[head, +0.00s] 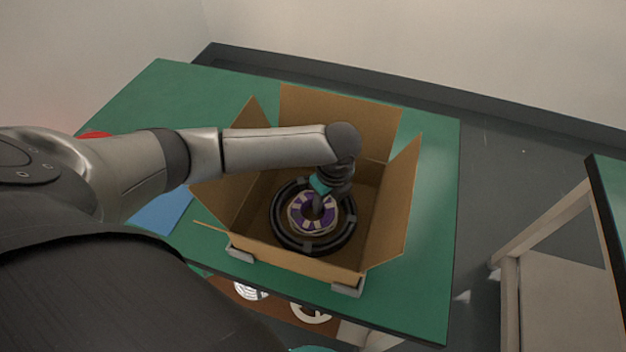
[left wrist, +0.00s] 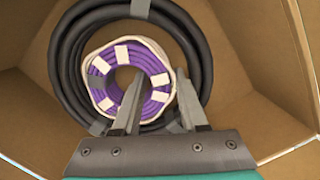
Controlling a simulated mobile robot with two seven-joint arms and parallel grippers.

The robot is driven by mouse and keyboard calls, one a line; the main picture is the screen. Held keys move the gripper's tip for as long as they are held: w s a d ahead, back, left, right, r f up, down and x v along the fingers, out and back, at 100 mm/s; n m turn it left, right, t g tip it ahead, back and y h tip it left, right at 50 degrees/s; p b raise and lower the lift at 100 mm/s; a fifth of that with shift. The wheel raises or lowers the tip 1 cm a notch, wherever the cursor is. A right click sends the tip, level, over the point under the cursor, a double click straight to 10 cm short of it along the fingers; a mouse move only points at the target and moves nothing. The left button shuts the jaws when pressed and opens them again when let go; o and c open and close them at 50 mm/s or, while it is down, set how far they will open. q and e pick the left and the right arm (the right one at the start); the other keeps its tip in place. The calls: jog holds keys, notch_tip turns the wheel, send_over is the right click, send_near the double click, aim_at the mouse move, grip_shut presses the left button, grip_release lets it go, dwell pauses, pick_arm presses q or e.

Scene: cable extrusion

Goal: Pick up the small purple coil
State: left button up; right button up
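The small purple coil (head: 301,225), tied with pale bands, lies inside the larger black coil (head: 278,236) on the floor of the open cardboard box (head: 385,212). The left wrist view shows the purple coil (left wrist: 104,68) and the black coil (left wrist: 68,62) from above. My left gripper (head: 319,203) points down into the box. In the left wrist view my left gripper (left wrist: 159,82) is open, one finger over the hole's edge and the other by the outer right edge. I cannot tell whether the fingers touch the coil. My right gripper is out of view.
The box stands on a green table (head: 433,240) with its flaps up around my left arm. A blue item (head: 166,213) lies left of the box. White coils (head: 310,313) show below the table edge. Another table (head: 612,215) is at the right.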

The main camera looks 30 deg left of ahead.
pick_arm(q)
grip_shut()
jog(key=shift+r, duration=0.1)
dwell(0.4)
